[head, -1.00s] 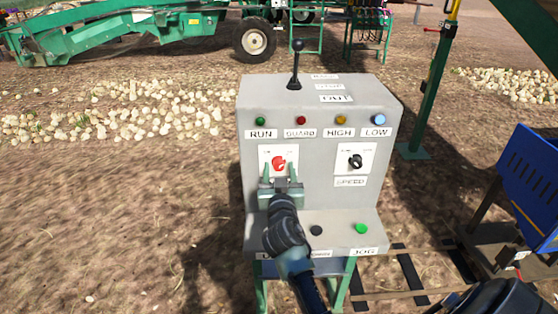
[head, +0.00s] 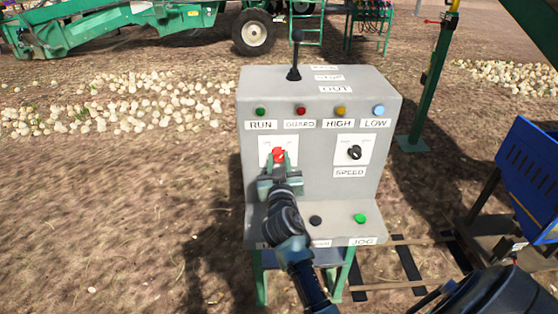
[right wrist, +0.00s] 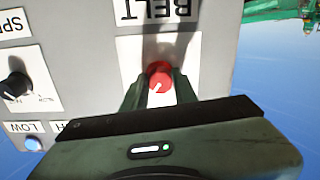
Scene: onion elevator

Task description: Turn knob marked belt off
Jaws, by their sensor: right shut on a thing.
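The red knob (head: 278,154) sits on a white plate on the left of the grey control box's front. In the right wrist view the red knob (right wrist: 160,77) is seen close up, with BELT printed upside down beside it, and a white pointer mark on its face. My right gripper (head: 278,163) is shut on the red knob, one green finger on each side; in the right wrist view the fingers (right wrist: 159,92) flank it. The gripper covers the lower part of the plate in the head view. My left gripper is not in view.
A black SPEED knob (head: 354,152) is to the right on the grey box (head: 318,187). RUN, GUARD, HIGH and LOW lamps run above. A black lever (head: 295,55) stands on top. A green button (head: 360,218) and a black button (head: 315,220) are on the lower ledge.

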